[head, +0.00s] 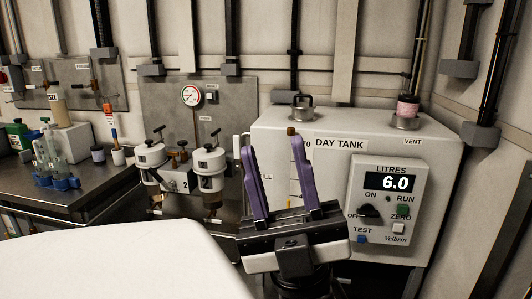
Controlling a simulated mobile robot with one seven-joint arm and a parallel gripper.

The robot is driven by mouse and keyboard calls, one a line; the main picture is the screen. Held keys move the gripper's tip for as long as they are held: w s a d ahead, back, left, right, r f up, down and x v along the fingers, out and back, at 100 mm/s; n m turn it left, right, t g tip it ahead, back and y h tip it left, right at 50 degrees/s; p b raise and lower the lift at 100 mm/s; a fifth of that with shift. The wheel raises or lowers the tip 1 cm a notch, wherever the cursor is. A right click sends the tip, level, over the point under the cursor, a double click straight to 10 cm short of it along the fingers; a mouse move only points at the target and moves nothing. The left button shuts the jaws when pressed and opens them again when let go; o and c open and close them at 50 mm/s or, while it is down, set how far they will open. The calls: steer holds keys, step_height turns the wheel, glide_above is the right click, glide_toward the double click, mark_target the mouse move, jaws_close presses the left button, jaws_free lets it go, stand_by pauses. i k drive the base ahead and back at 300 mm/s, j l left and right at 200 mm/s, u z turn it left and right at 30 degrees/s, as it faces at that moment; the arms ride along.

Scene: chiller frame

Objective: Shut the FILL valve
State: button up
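The white DAY TANK (340,126) stands right of centre. A partly covered label ending in "ILL" (267,177), likely FILL, shows on its left front between my fingers. I cannot make out the FILL valve itself; my gripper covers much of the area by that label. My gripper (271,147) points upward in front of the tank, its two purple fingers spread wide with nothing visible between them. Whether it touches the tank cannot be told.
Two white-topped filter units (208,161) and a red-rimmed gauge (191,95) are on a metal panel left of the tank. A bench (95,190) with bottles is far left. A large white surface (120,265) fills the lower left foreground.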

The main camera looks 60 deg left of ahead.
mark_target(237, 143)
steer(key=u, duration=1.9)
steer(key=j+u, duration=0.25)
steer(key=u, duration=0.15)
steer(key=i+j+u, duration=0.15)
steer(key=u, duration=0.25)
